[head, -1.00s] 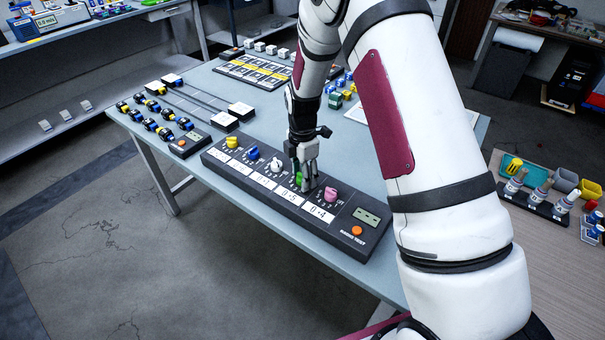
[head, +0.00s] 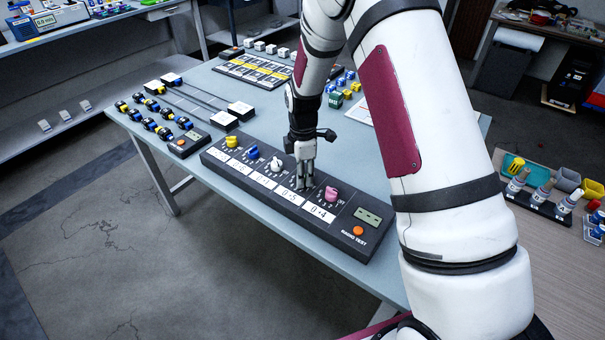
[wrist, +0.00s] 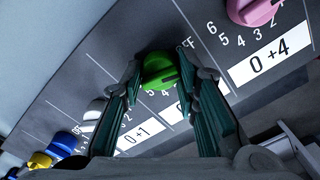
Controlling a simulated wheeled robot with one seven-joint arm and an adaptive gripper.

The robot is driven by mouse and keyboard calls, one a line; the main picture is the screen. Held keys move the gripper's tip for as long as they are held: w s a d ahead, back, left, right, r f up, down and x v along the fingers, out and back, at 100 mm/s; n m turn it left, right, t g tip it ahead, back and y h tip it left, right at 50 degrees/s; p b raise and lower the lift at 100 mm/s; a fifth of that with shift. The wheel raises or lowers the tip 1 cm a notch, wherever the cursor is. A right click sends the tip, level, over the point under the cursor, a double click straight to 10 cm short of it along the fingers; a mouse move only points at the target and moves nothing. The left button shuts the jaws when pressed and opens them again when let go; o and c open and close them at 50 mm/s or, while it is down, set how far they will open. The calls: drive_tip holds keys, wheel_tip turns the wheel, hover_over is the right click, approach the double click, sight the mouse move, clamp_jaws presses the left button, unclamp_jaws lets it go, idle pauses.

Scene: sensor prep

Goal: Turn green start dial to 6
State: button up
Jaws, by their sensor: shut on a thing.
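The green dial (wrist: 158,72) sits on the dark dial panel (head: 336,243), between the pink dial (head: 331,194) and the white dial (head: 275,164). My gripper (wrist: 160,78) is shut on the green dial, one finger on each side of it. The dial has a dark mark on its right part; its exact setting cannot be read. Most of its scale is hidden by the fingers, with part of "OFF" showing beside the right finger. In the head view, my gripper (head: 304,184) points down at the panel and hides the green dial.
The yellow dial (head: 232,140) and blue dial (head: 253,152) are farther left on the panel. A small display (head: 367,217) and an orange button (head: 358,231) are at its right end. Blocks and a yellow-striped tray (head: 252,72) lie behind.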

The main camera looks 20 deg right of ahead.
drive_tip(key=m, duration=0.4)
drive_tip(key=shift+m+b, duration=0.3)
drive_tip(key=shift+b, duration=0.1)
drive_tip(key=m, duration=0.3)
drive_tip(key=shift+m, duration=0.4)
drive_tip(key=m+b, duration=0.1)
drive_tip(key=m, duration=1.1)
drive_tip(key=shift+m, duration=0.3)
drive_tip(key=m, duration=0.3)
drive_tip(key=shift+m, duration=0.3)
drive_tip(key=m, duration=0.4)
drive_tip(key=shift+m+p, duration=0.35)
drive_tip(key=shift+m, duration=1.45)
